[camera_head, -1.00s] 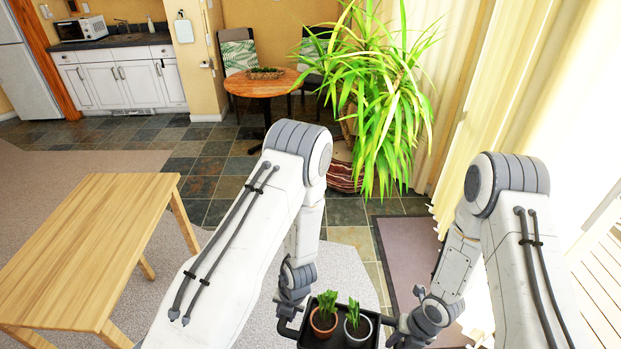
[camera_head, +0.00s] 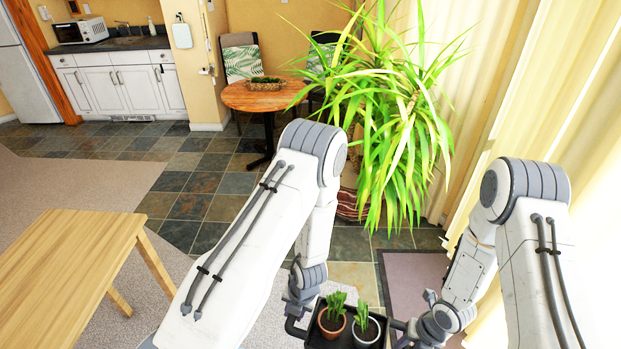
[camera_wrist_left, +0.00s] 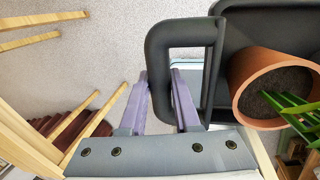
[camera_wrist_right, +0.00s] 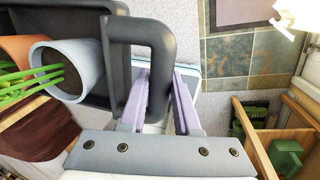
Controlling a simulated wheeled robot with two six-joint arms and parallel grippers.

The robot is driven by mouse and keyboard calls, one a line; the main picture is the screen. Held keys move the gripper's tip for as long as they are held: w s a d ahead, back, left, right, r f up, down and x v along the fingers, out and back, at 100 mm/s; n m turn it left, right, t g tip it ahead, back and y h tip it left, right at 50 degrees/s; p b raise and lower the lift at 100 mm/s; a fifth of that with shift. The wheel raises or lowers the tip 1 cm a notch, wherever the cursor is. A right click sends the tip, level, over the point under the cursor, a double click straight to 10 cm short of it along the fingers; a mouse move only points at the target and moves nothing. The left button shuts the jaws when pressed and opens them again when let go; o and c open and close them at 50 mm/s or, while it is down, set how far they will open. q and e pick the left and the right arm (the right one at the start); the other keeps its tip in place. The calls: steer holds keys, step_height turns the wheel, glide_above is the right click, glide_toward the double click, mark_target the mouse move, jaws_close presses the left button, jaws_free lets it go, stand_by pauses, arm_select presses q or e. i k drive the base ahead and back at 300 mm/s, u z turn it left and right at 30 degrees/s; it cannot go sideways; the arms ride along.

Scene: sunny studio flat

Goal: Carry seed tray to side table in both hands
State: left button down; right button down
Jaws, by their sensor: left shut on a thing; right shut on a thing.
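The seed tray (camera_head: 313,337) is dark, with a loop handle at each end, and sits at the bottom of the head view. It carries a terracotta pot (camera_head: 331,322) and a pale grey pot (camera_head: 366,331), both with green seedlings. My left gripper (camera_wrist_left: 162,88) is shut on the tray's left handle (camera_wrist_left: 162,38). My right gripper (camera_wrist_right: 160,88) is shut on the opposite handle (camera_wrist_right: 150,30). The tray is held in front of me, its lower edge cut off in the head view. A light wooden table (camera_head: 62,275), bare on top, stands at the left.
A tall leafy plant (camera_head: 395,120) stands ahead to the right, near curtains (camera_head: 500,90). Tiled floor (camera_head: 195,205) is clear between the light wooden table and the kitchen cabinets (camera_head: 118,88).

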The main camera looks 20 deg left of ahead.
mark_target(29, 290)
steer(key=i, duration=2.2)
steer(key=u, duration=3.5)
